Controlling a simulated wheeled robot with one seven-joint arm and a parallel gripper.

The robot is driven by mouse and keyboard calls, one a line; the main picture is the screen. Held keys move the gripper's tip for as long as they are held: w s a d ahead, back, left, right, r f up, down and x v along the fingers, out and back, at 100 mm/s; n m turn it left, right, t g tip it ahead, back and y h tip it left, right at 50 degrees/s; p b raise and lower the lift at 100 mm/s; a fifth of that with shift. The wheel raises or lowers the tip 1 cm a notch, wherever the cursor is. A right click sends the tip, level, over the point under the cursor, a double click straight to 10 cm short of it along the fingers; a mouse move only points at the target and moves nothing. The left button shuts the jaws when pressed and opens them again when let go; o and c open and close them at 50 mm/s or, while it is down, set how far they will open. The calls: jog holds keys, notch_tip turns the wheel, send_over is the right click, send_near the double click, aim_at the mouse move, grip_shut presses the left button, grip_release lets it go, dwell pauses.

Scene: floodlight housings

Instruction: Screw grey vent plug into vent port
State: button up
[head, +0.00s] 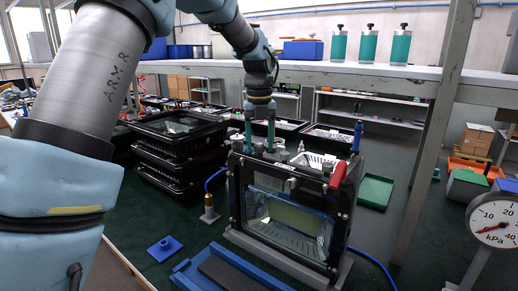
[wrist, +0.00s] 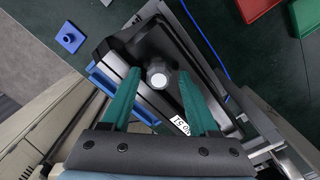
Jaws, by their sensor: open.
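The floodlight housing (head: 290,222) stands upright in a fixture on the green bench, its glass front facing me. My gripper (head: 260,147) is above the housing's top left, pointing down. Its two teal fingers are apart. In the wrist view, my gripper (wrist: 160,75) has a round grey piece with a pale top, apparently the vent plug (wrist: 158,75), between its fingertips. Gaps show on both sides, so it is not gripped. The plug seems to sit on the housing's black top (wrist: 125,48). The vent port cannot be made out, and thread depth cannot be told.
A red handle (head: 338,177) and a blue upright cylinder (head: 357,137) are at the housing's right. A fitting with a blue hose (head: 209,212) stands left. Stacked black trays (head: 180,150) are behind left. A blue flanged part (head: 165,248) lies on the bench.

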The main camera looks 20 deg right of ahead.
aim_at(259, 144)
jog(key=shift+w+a+r+p, duration=0.3)
jog(key=shift+w+p, duration=0.05)
jog(key=shift+p, duration=0.95)
jog(key=r+p, duration=0.4)
jog(key=r, duration=0.1)
jog(key=shift+s+d, duration=0.15)
jog(key=shift+d, duration=0.05)
jog(key=shift+f, duration=0.15)
jog(key=a+f+n+b, duration=0.1)
jog(key=a+f+n, duration=0.1)
jog(key=a+n, duration=0.75)
jog(key=a+f+n+b, duration=0.1)
jog(key=a+f+n, duration=0.2)
jog(key=a+n, duration=0.7)
jog(key=s+a+f+n, duration=0.2)
jog(key=s+a+n, duration=0.3)
jog(key=a+n, duration=0.3)
jog(key=s+a+f+n+t, duration=0.1)
jog(key=s+a+f+n, duration=0.1)
jog(key=s+a+n, duration=0.4)
jog(key=a+n, duration=0.3)
jog(key=n, duration=0.2)
jog(key=shift+f+b, duration=0.4)
